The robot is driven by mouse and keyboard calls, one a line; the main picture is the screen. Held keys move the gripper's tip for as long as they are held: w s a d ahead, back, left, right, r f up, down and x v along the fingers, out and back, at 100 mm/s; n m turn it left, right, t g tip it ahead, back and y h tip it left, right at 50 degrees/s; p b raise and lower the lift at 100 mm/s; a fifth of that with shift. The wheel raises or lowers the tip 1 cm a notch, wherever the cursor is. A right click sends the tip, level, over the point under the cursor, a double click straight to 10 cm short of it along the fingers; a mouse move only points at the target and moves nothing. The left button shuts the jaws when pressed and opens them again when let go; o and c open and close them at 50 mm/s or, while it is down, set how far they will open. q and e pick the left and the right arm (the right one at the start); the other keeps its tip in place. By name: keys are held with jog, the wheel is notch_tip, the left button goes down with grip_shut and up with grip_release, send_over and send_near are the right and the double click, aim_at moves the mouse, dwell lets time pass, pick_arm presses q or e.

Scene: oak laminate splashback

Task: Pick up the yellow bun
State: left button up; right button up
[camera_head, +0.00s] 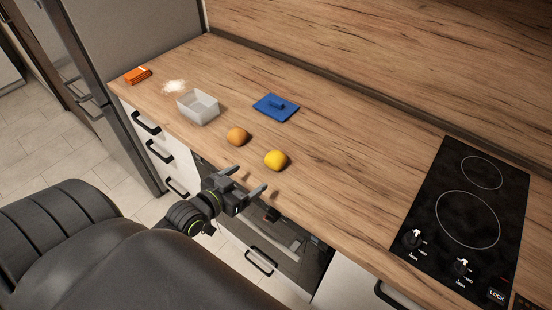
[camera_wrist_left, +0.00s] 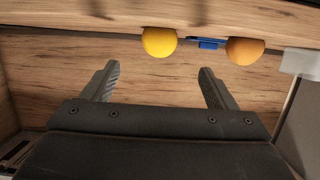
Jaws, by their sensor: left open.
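The yellow bun (camera_head: 276,160) sits on the wooden counter near its front edge. An orange-brown bun (camera_head: 237,136) sits to its left, apart from it. My left gripper (camera_head: 247,181) is open and empty, at the counter's front edge, close to the yellow bun but apart from it. In the left wrist view the yellow bun (camera_wrist_left: 159,42) shows beyond the open fingers, between them, and the orange-brown bun (camera_wrist_left: 245,51) is to its right. My right gripper is not in view.
A blue lidded or handled board (camera_head: 276,107) lies behind the buns. A black hob (camera_head: 466,215) is at the right; the counter between is clear.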

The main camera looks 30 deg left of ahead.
aim_at(270, 164)
pick_arm(q)
jog(key=x, duration=0.8)
jog(key=shift+w+f+p, duration=0.1)
jog(key=shift+w+p, duration=0.2)
jog(key=shift+p, duration=0.05)
jog(key=shift+p+x, duration=0.5)
jog(key=shift+x, duration=2.1)
jog(key=c, duration=1)
